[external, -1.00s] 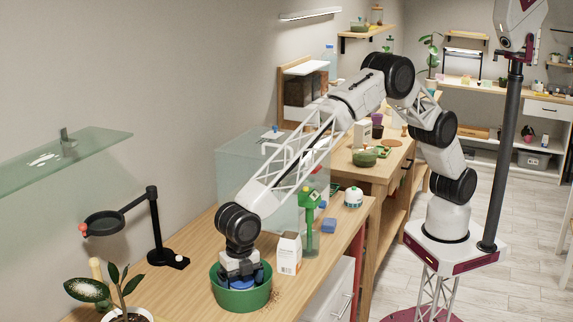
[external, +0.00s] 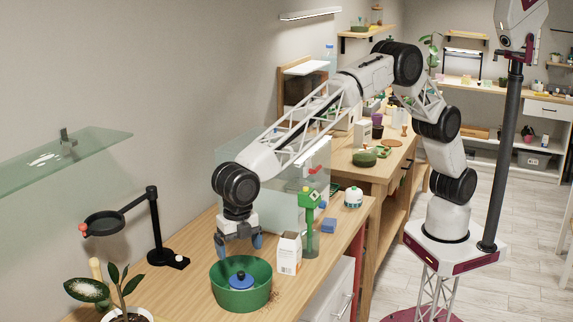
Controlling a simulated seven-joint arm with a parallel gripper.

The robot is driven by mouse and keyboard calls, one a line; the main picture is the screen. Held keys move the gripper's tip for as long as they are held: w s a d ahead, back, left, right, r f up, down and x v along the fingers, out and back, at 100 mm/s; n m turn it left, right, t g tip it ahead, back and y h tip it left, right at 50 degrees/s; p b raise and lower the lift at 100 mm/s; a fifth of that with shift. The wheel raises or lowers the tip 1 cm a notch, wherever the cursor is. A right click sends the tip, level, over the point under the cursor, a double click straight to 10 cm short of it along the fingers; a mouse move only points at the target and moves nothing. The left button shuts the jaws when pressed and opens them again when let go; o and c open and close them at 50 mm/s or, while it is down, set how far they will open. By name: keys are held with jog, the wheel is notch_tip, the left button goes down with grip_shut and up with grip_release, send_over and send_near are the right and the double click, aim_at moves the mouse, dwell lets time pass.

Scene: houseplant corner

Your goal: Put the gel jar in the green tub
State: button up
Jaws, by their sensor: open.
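The green tub (external: 240,301) stands on the wooden bench at the lower middle of the external view. A blue-lidded jar with a small dark knob, which I take to be the gel jar (external: 243,283), sits inside the tub; the tub's wall hides its lower part. My gripper (external: 240,246) is above the tub and the jar, apart from both. Its blue fingers are spread and nothing is between them.
A white carton (external: 289,254) stands close to the tub's right side. A black magnifier stand (external: 160,248) is to the left. Small crumbs lie by the tub.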

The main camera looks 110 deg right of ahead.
jog(key=shift+r, duration=0.65)
dwell(0.4)
jog(key=shift+s+d+r, duration=0.1)
jog(key=shift+d+r, duration=0.05)
jog(key=s+d+r+m, duration=0.3)
jog(key=s+d+r, duration=0.35)
jog(key=s, duration=0.25)
jog(key=s+d+r+m+t, duration=0.1)
jog(key=s+d+r+m, duration=0.2)
jog(key=s+d+r, duration=0.5)
jog(key=s+d+r+m, duration=0.2)
jog(key=s+d+m, duration=0.3)
jog(key=s, duration=0.6)
jog(key=s+d+f+m, duration=0.2)
jog(key=s+d+m, duration=0.1)
jog(key=s, duration=0.9)
jog(key=s+d+f+m+t, duration=0.1)
jog(key=s+d, duration=0.4)
jog(key=s, duration=0.8)
jog(key=s+d+f+m, duration=0.4)
jog(key=s+m, duration=0.1)
jog(key=s, duration=0.8)
jog(key=shift+s+d+t, duration=0.15)
jog(key=shift+d+t, duration=0.05)
jog(key=shift+t, duration=0.1)
